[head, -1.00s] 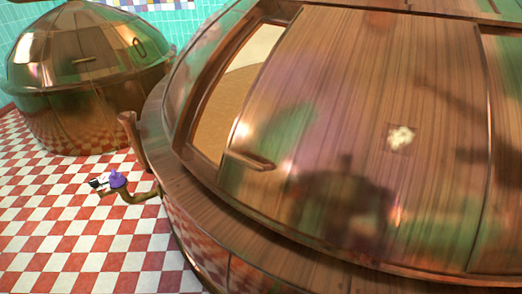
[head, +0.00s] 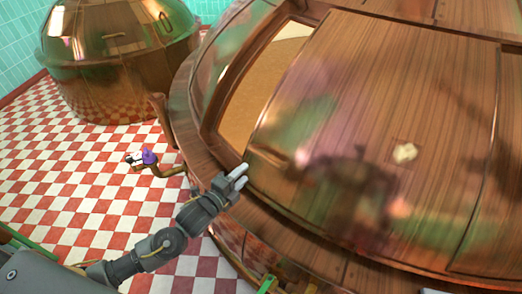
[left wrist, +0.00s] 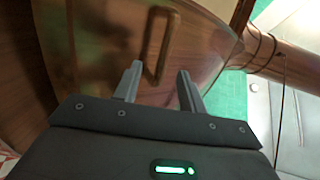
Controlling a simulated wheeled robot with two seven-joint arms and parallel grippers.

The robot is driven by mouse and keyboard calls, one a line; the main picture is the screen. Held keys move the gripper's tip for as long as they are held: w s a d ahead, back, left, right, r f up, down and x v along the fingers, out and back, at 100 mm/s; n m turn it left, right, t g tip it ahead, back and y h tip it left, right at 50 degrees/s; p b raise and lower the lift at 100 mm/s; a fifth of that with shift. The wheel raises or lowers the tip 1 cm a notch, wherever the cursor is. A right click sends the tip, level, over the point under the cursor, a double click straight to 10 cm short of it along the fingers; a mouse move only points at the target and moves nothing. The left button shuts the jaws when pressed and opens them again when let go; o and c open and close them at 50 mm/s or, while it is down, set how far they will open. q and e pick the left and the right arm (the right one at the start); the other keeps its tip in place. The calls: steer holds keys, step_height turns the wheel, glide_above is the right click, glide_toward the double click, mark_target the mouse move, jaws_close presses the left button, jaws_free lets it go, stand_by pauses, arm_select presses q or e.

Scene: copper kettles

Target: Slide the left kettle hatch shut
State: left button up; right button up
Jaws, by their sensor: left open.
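The large copper kettle (head: 325,262) fills the right of the head view. Its sliding hatch (head: 350,90) is partly open, with a gap (head: 255,95) at its left showing a tan inside. The hatch handle (head: 270,155) is a bar near its lower left edge. In the left wrist view the handle (left wrist: 157,45) appears beyond the fingertips. My left gripper (head: 242,175) is open and empty, just below and left of the handle in the head view. It also shows in the left wrist view (left wrist: 158,74), with the handle ahead of the gap between its fingers. My right gripper is not in view.
A smaller copper kettle (head: 115,50) stands at the back left. A curved pipe with a purple knob (head: 149,157) sticks out from the large kettle's left side. Red and white checked floor (head: 60,170) lies open at left.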

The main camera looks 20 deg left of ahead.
mark_target(261, 156)
arm_select(q)
steer(key=p+x, duration=0.1)
steer(key=x, duration=0.2)
steer(key=p+x, duration=0.1)
steer(key=x, duration=0.3)
steer(key=r+p+x, duration=0.1)
steer(key=x, duration=0.2)
steer(key=shift+w+d, duration=0.35)
jaws_close()
steer(key=shift+a+f, duration=0.1)
